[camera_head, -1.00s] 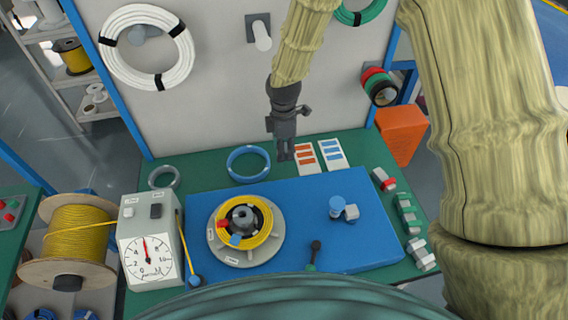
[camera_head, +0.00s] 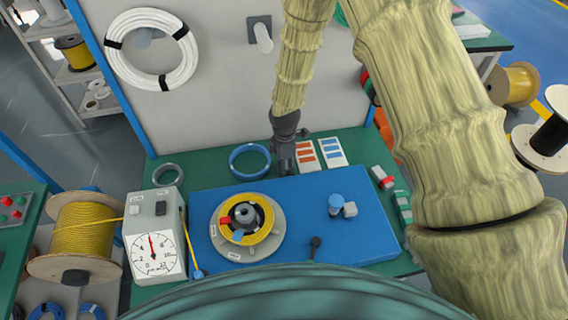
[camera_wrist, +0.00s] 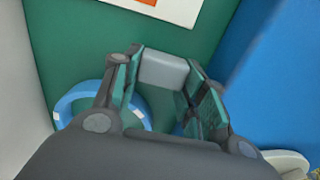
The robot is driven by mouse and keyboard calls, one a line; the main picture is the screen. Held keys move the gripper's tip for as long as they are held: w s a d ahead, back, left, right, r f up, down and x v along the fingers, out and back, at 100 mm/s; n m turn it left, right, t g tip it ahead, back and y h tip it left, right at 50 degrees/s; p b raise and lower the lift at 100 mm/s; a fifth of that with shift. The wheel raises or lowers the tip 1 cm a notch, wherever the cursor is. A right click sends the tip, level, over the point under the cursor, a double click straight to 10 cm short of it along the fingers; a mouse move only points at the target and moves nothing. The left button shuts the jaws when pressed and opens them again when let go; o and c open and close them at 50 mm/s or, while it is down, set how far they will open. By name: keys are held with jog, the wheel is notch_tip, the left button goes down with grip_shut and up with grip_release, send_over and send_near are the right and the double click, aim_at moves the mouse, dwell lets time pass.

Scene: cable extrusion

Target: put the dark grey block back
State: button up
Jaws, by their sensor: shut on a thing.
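My gripper (camera_head: 287,171) points down over the back part of the green bench, close to the back edge of the blue board (camera_head: 300,230). In the wrist view my gripper (camera_wrist: 163,85) is shut on a grey block (camera_wrist: 164,70), held between its two finger pads. The block looks mid grey there, with green bench behind it. Whether it touches the bench I cannot tell. In the head view the block is too small and dark to pick out from the fingers.
A blue ring (camera_head: 249,161) lies left of my gripper, and cards with orange (camera_head: 307,156) and blue (camera_head: 332,153) marks lie right. A yellow cable coil on a round holder (camera_head: 248,250), a blue-topped peg (camera_head: 336,203) and a dial gauge box (camera_head: 157,252) stand in front.

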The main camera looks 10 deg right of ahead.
jog(key=shift+f, duration=0.3)
jog(key=o, duration=0.7)
jog(key=shift+f, duration=0.1)
jog(key=shift+c, duration=0.2)
notch_tip(320, 180, up, 12)
jog(key=b, duration=0.3)
jog(key=shift+b, duration=0.3)
